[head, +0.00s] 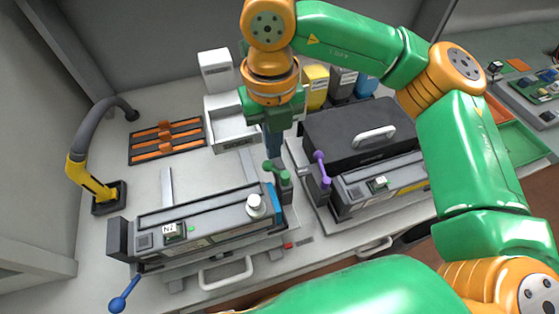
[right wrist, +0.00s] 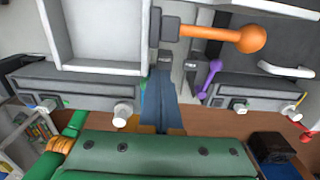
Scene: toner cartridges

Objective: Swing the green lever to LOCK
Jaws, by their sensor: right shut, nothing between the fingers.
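The green lever (head: 271,168) sits at the right end of the left grey cartridge unit (head: 205,222), with its rounded tip up and toward the left. My right gripper (head: 274,155) points down from above, shut and empty, just behind the lever in the head view; I cannot tell whether they touch. No LOCK marking is readable. My left gripper is not in view.
A purple lever (head: 320,165) stands close right of the green one. An orange lever (right wrist: 220,38) shows in the wrist view. A white tray (head: 232,137) lies behind.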

